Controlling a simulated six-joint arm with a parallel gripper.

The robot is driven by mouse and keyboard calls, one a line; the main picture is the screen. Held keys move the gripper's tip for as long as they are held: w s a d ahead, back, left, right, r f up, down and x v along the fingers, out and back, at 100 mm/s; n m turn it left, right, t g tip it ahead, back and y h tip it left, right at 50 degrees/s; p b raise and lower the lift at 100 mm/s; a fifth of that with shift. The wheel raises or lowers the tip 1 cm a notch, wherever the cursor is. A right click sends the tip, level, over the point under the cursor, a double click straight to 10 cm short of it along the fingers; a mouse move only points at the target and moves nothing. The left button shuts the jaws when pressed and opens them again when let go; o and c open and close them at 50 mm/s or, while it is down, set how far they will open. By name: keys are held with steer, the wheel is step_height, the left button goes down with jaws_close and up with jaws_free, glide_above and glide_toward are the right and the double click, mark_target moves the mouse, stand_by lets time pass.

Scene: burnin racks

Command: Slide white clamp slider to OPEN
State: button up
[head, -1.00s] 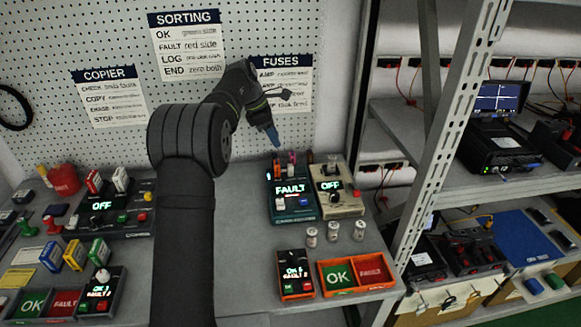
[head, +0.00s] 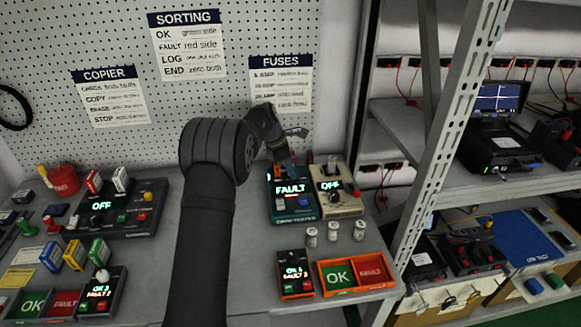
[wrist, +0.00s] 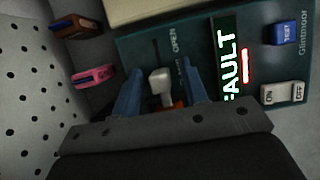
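The white clamp slider (wrist: 160,82) is a small white knob on the teal tester (head: 293,213), whose screen reads FAULT. In the wrist view, a dark slot runs from the knob up beside the word OPEN, and the knob sits at the slot's end away from that word. My gripper (wrist: 162,92) has its two blue fingers on either side of the knob, with a small gap visible on each side. It is open. In the head view, my gripper (head: 291,165) is over the tester's back part and hides the slider.
A cream device (head: 337,205) reading OFF stands close at the tester's right. Small fuses, one pink (wrist: 95,77) and one brown (wrist: 75,25), stand behind the tester. In front are several white jars (head: 334,231) and an orange tray (head: 355,288).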

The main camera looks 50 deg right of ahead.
mark_target(306, 173)
steer(key=shift+c, duration=0.2)
jaws_close()
steer(key=shift+s+d, duration=1.4)
steer(key=shift+s, duration=0.05)
steer(key=shift+o, duration=0.2)
jaws_free()
